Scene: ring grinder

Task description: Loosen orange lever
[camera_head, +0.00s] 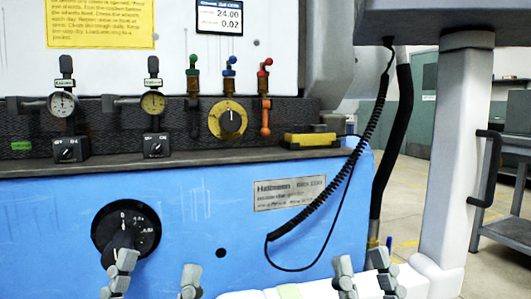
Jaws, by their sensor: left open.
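The orange lever (265,118) hangs straight down on the dark panel, below a valve with a red knob (265,62). It is right of a yellow dial (213,119) with a black knob. My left gripper (155,279) is at the bottom left, open and empty, with one finger overlapping the lower part of the black rotary switch (144,226); I cannot tell if they touch. My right gripper (362,277) is at the bottom, right of centre, with its fingers apart and nothing seen between them. Both grippers appear well below the orange lever.
Valves with green (193,62) and blue (229,62) knobs stand left of the red one. Two gauges (62,104) (153,102) are further left. A yellow block (310,140) lies on the ledge. A coiled black cable (340,190) hangs on the right. The blue front (60,230) is mostly clear.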

